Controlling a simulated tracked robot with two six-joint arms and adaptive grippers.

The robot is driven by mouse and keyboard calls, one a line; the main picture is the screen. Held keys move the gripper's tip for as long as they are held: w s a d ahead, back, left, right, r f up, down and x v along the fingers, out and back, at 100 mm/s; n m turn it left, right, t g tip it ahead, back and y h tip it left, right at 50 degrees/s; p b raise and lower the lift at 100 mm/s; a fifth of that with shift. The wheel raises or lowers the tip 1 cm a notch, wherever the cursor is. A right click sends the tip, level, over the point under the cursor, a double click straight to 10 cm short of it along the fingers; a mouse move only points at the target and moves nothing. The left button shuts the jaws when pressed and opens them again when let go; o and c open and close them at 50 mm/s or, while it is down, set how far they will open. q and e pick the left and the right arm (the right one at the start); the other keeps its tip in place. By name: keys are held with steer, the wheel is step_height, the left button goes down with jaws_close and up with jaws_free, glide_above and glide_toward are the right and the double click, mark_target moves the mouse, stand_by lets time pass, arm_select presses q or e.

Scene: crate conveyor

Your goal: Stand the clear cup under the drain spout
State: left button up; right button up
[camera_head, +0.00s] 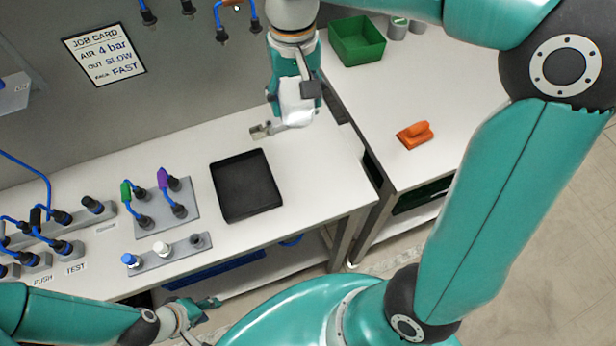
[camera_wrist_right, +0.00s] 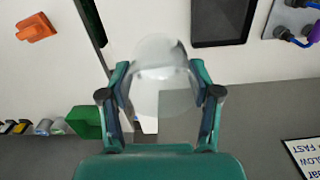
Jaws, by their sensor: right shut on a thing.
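My right gripper (camera_wrist_right: 162,105) is shut on the clear cup (camera_wrist_right: 163,62), which shows as a see-through dome between its two fingers in the right wrist view. In the head view my right gripper (camera_head: 296,100) is over the back right part of the bench, with a pale shape at its fingers. A small grey metal fitting (camera_head: 262,131) sits just below and left of it; I cannot tell if this is the drain spout. The gap between cup and bench is unclear. My left gripper (camera_head: 203,310) is low, in front of the bench edge, and its fingers are unclear.
A black tray (camera_head: 246,186) lies on the bench (camera_head: 315,170), left of bare bench top. Hose fittings (camera_head: 160,205) stand further left. On the right-hand table are a green bin (camera_head: 357,41), grey cups (camera_head: 397,28) and an orange tool (camera_head: 414,135).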

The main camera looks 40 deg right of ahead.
steer(key=shift+s+d+r, duration=0.2)
steer(key=shift+s, duration=0.25)
steer(key=shift+s+d+r, duration=0.15)
steer(key=shift+s, duration=0.25)
steer(key=shift+s+d+f, duration=0.1)
steer(key=shift+s+d, duration=0.05)
steer(key=shift+s, duration=0.15)
step_height(320, 180, down, 19)
steer(key=shift+b, duration=0.3)
steer(key=shift+f, duration=0.15)
steer(key=o, duration=1)
